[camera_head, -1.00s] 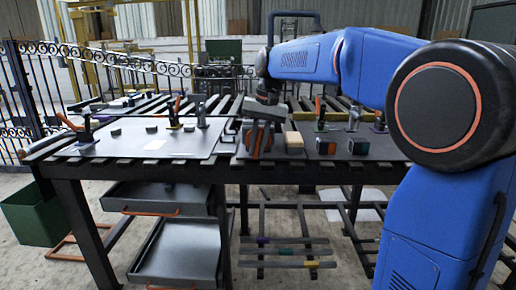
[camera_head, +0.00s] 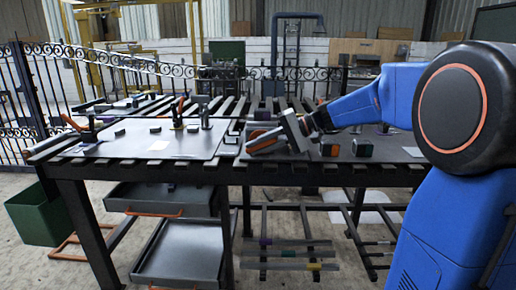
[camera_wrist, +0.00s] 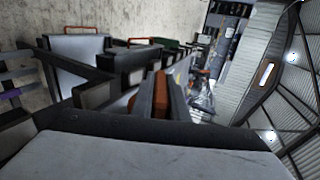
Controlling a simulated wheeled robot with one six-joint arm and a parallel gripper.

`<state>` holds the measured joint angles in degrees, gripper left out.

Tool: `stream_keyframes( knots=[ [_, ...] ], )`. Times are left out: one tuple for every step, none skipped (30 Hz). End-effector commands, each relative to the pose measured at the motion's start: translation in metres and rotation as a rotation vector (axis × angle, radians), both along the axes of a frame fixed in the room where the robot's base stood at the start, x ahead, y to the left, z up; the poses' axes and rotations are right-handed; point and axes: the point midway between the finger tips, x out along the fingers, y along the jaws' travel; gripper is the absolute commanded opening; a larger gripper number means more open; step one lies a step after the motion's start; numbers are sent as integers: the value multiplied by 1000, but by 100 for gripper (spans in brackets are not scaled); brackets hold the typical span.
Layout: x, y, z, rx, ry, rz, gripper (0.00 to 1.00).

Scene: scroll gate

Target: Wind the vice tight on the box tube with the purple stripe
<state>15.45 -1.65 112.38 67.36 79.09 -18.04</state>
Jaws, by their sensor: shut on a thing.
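My gripper (camera_head: 264,142) reaches in from the right, low over the middle of the bench and tilted down to the left. It is shut on an orange-brown piece, seen between its dark fingers in the wrist view (camera_wrist: 161,95). I cannot tell whether this piece belongs to the vice. The vice cannot be made out clearly; my gripper covers that part of the bench. A bar with a purple stripe (camera_head: 265,241) lies on the low rack under the bench. The purple also shows at the left edge of the wrist view (camera_wrist: 10,92).
A small orange-faced block (camera_head: 329,149) and a dark, green-faced block (camera_head: 362,148) stand right of my gripper. A grey plate (camera_head: 130,141) with upright clamps lies left. Grey drawers (camera_head: 175,245) and a green bin (camera_head: 45,215) are below.

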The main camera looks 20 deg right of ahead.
Motion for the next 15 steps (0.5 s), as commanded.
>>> stream_keyframes(
  knots=[
    [-1, 0, -2, 41, -6, 0, 0],
    [-1, 0, -2, 65, -15, 1, 0],
    [-1, 0, -1, 99, -26, -1, 0],
    [-1, 0, -1, 122, -34, 1, 0],
    [-1, 0, 0, 146, -42, 1, 0],
    [-1, 1, 0, 176, -51, 1, 0],
    [-1, 1, 0, 198, -57, 1, 0],
    [-1, 1, 0, 218, -64, 3, 0],
    [-1, 1, 1, 243, -73, 2, 0],
    [-1, 1, 1, 262, -80, 2, 0],
    [-1, 1, 1, 279, -84, 3, 0],
    [-1, 1, 2, 300, -93, 2, 0],
    [-1, 2, 2, 314, -98, 4, 0],
    [-1, 1, 2, 329, -102, 3, 0],
    [-1, 2, 2, 345, -107, 3, 0]
  ],
)
